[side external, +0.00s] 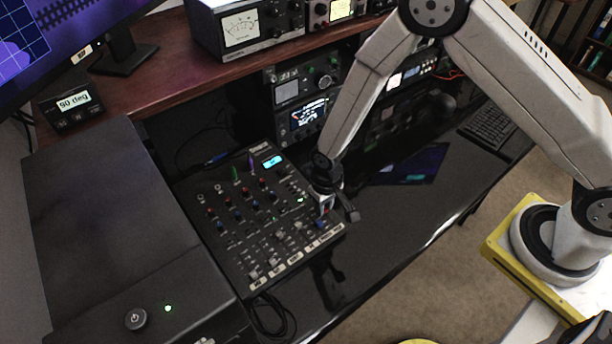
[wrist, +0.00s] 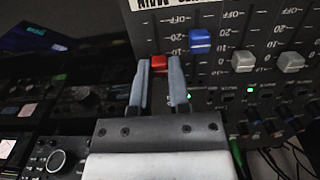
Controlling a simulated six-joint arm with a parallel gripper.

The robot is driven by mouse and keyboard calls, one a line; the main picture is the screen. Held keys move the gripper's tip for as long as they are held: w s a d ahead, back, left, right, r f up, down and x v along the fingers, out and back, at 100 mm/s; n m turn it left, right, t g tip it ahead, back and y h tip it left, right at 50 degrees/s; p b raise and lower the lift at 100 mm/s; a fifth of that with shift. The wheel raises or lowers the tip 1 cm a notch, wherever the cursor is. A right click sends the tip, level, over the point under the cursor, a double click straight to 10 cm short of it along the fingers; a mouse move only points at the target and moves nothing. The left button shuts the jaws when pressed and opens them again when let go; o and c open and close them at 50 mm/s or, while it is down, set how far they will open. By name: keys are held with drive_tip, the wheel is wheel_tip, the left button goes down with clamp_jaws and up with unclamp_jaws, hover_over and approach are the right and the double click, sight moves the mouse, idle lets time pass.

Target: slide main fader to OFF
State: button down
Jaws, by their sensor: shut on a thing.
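The mixer (side external: 243,262) stands on the dark desk, and its fader panel shows upside down in the wrist view (wrist: 222,14). A red fader cap (wrist: 158,62) sits in the column nearest the panel's left edge, under a partly cropped white label that seems to read MAIN (wrist: 165,3). It is well below the OFF mark in that picture, around or just below the 10 mark. My gripper (wrist: 161,76) is shut on the red cap, with a finger on each side. In the side external view my gripper (side external: 328,203) is at the mixer's right edge, hiding most of the cap.
A blue fader cap (wrist: 200,41) is close beside my right finger, nearer OFF. Two grey caps (wrist: 243,62) (wrist: 291,63) are further right. Rack gear (side external: 305,100) stands behind the mixer and a black case (side external: 105,220) to its left.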

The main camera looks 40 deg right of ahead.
sight(335, 225)
drive_tip(key=shift+s, duration=0.1)
idle(0.7)
drive_tip(key=shift+s+f, duration=0.2)
drive_tip(key=shift+s, duration=1.75)
drive_tip(key=c, duration=0.6)
unclamp_jaws()
drive_tip(key=shift+r, duration=0.2)
drive_tip(key=shift+r, duration=0.8)
wheel_tip(335, 225, up, 6)
drive_tip(key=shift+f, duration=0.1)
